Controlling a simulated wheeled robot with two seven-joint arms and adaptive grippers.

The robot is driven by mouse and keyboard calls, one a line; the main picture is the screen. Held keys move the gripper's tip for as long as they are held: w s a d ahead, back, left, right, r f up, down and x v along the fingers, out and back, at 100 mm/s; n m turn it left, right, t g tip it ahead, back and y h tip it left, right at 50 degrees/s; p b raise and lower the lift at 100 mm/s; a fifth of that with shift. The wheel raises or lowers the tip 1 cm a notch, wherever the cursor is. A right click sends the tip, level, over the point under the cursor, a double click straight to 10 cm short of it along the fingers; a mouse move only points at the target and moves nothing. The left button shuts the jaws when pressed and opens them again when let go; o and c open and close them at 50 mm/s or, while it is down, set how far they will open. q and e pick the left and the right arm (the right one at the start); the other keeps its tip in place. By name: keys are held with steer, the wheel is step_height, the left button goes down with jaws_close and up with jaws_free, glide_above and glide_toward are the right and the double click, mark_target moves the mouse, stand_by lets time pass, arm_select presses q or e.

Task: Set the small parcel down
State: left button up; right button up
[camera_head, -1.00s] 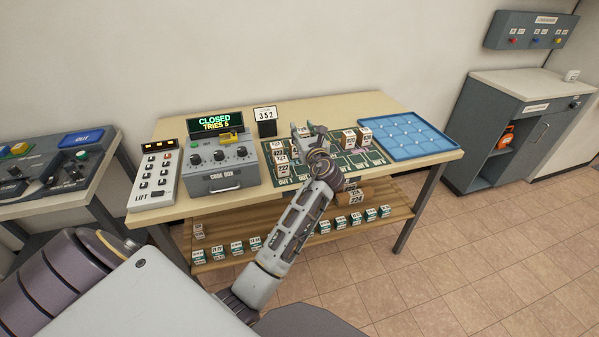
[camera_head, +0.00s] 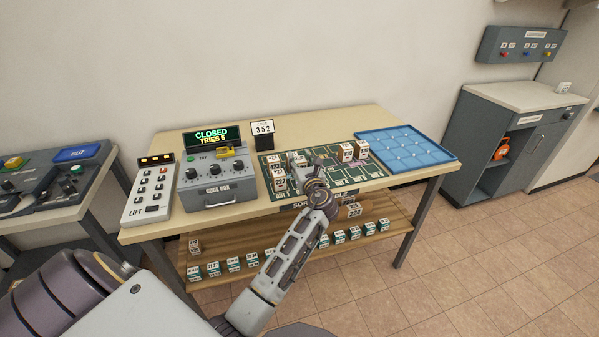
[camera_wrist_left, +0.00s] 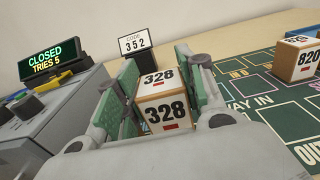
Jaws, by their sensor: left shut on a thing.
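My left gripper (camera_head: 301,163) is shut on a small white-and-brown parcel marked 328 (camera_wrist_left: 163,108). In the left wrist view the parcel sits between the two green-padded fingers, its numbered top and side showing. The gripper is over the left-middle part of the dark green sorting mat (camera_head: 337,178). The parcel's lower edge is hidden by the gripper, so I cannot tell whether it touches the mat. My right gripper is not in view.
Other parcels stand on the mat at the left (camera_head: 279,181) and back right (camera_head: 346,151). A code box (camera_head: 217,180) stands left, a code sign (camera_head: 262,134) behind, and a blue tray (camera_head: 448,155) right. Smaller boxes line the shelf below.

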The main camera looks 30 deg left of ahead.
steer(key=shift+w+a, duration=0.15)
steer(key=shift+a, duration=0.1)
arm_select(q)
steer(key=shift+f, duration=0.15)
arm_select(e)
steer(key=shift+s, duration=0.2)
arm_select(q)
steer(key=shift+f, duration=1.2)
steer(key=shift+f+b, duration=0.35)
steer(key=shift+f, duration=0.25)
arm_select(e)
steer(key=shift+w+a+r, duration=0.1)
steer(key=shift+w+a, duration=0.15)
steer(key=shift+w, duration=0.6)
arm_select(q)
steer(key=shift+f, duration=0.1)
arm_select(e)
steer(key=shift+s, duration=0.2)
